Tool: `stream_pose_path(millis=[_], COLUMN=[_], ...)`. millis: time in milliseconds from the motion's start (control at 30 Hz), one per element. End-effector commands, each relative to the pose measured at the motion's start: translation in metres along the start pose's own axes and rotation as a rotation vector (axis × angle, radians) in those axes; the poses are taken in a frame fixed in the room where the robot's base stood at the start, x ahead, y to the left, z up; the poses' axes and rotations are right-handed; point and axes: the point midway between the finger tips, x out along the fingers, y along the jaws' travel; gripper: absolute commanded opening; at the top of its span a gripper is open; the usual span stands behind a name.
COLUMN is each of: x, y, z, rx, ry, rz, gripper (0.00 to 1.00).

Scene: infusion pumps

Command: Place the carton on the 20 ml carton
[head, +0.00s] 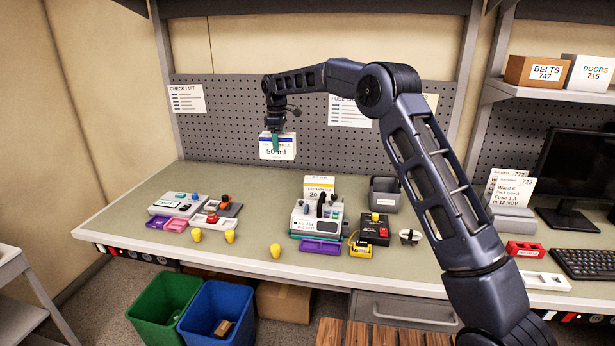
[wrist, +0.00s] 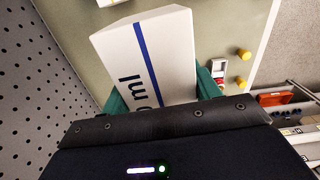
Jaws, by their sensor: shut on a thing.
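My gripper (head: 276,133) is shut on a white carton (head: 278,152) with a blue stripe and "50 ml" print, held up in front of the pegboard, well above the bench. In the wrist view the carton (wrist: 150,60) sits between green fingers (wrist: 160,95), its lower part hidden by the gripper body. The 20 ml carton (head: 319,184), white with a yellow band, stands on the bench behind a pump, to the right of and below the held carton. Its lower part is hidden by the pump.
A purple tray (head: 320,246), yellow pegs (head: 275,251) and a red-black box (head: 375,230) lie near the front.

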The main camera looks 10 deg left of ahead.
Motion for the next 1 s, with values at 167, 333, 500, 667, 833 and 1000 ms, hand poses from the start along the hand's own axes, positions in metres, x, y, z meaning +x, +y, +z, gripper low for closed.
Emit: stream_pose_path(millis=[167,333,500,667,833,1000], x=[-0.028,-0.050,-0.062,-0.061,-0.031,0.005], y=[0.041,0.067,0.079,0.083,0.083,0.083], z=[0.065,0.115,0.145,0.156,0.156,0.156], rx=[0.035,0.057,0.069,0.073,0.073,0.073], ry=[0.001,0.001,0.000,-0.001,-0.002,-0.002], rz=[0.003,0.003,0.001,0.000,-0.001,-0.001], gripper=[0.28,0.28,0.28,0.28,0.28,0.28])
